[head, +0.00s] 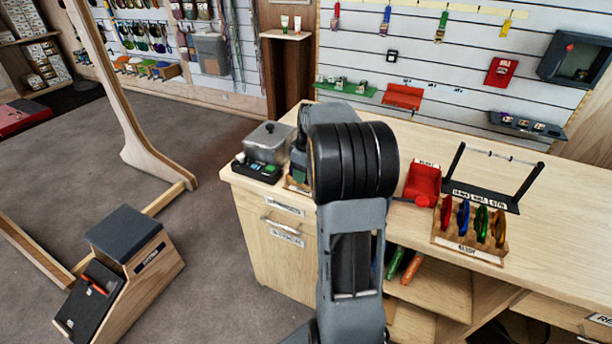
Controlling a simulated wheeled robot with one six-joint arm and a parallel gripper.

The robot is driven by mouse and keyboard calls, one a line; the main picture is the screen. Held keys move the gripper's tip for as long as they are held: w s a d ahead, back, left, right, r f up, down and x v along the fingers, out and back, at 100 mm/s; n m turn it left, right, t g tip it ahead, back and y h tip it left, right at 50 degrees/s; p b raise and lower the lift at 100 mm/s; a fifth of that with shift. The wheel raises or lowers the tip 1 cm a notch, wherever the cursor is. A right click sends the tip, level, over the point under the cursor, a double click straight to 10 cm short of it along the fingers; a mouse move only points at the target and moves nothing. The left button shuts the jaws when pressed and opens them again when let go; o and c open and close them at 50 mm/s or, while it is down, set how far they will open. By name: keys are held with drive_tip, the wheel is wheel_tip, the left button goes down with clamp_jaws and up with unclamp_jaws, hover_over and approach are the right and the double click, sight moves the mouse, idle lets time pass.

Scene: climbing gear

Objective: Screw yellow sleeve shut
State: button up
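A wooden rack (440,238) stands on the counter at the right, holding upright loops that look like carabiners. From left to right they are red (446,214), blue (463,217), green (481,226) and orange-yellow (499,229). Their sleeves are too small to tell open from shut. A small yellow item (506,23) hangs on the slatted wall at the top right; I cannot tell whether it has a sleeve. My arm rises through the middle of the view, left of the rack. My gripper's fingers do not show; the arm hides that area.
A black stand with a bar (480,196) is behind the rack, and a red bin (423,182) is left of it. A clear-sided box (267,143) and a black device (258,168) stand at the counter's left end. The counter's right part (575,225) is clear.

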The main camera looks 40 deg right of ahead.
drive_tip(key=shift+r+p, duration=0.4)
drive_tip(key=shift+r, duration=0.25)
drive_tip(key=shift+w+d+p, duration=0.25)
drive_tip(key=shift+w+d, duration=0.05)
drive_tip(key=shift+d, duration=0.2)
drive_tip(key=shift+w+d+p, duration=0.25)
drive_tip(key=shift+d, duration=0.25)
drive_tip(key=shift+f, duration=0.1)
drive_tip(key=shift+s+a+f+b, duration=0.15)
drive_tip(key=shift+a+f+b, duration=0.05)
drive_tip(key=shift+f+b, duration=0.5)
drive_tip(key=shift+s+a+f+b, duration=0.1)
drive_tip(key=shift+a+f+b, duration=0.05)
drive_tip(key=shift+f+b, duration=0.5)
drive_tip(key=shift+s+a, duration=0.35)
drive_tip(key=shift+a, duration=0.3)
drive_tip(key=shift+r, duration=0.25)
